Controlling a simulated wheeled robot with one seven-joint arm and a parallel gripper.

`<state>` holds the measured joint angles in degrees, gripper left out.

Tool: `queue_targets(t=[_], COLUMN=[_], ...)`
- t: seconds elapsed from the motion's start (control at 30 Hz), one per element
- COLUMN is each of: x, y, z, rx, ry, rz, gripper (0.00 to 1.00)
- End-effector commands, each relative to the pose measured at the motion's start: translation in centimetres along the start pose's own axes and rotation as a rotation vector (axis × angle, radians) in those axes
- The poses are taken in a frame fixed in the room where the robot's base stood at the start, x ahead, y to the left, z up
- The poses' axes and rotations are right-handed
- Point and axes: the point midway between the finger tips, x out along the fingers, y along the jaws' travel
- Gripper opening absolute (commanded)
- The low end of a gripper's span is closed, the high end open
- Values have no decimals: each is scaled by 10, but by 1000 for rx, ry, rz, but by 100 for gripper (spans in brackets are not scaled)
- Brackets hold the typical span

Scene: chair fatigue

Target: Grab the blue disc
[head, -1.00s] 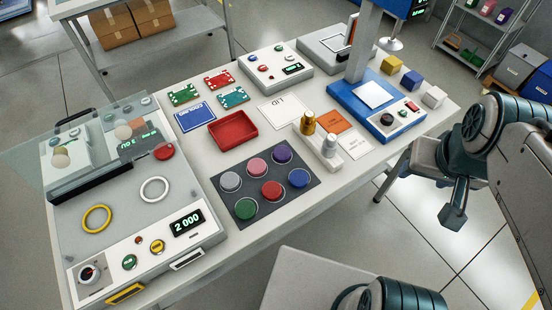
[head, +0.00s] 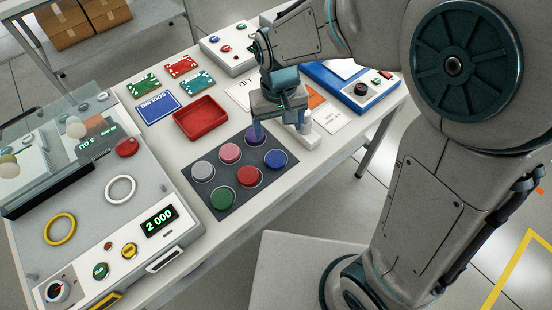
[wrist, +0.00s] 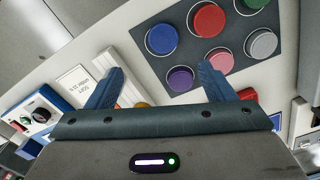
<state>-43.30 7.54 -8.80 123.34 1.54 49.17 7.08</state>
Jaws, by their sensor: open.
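The blue disc (head: 275,159) lies at the right end of the dark mat (head: 233,142) on the table, beside the red and purple discs. In the wrist view the blue disc (wrist: 162,38) sits at the upper middle, ahead of the fingers and apart from them. My gripper (head: 277,130) hangs over the far right edge of the mat, near the purple disc (head: 256,136).
Red (head: 249,176), green (head: 222,198), pink (head: 230,153) and grey (head: 203,171) discs share the mat. A red tray (head: 201,119) stands behind it. A grey machine with rings (head: 120,189) is at left. The blue device (head: 362,91) and a white-and-orange holder are near my arm.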

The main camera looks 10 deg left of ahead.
Motion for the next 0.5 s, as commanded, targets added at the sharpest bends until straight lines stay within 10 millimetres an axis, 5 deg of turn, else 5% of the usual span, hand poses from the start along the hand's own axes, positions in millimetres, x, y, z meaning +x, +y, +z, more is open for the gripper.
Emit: queue_targets(t=[0.3,0.5], x=[59,80], y=[0,-1], z=[1,0], rx=[-1,-1], ry=[-7,-2], rz=[3,1], gripper=[76,76])
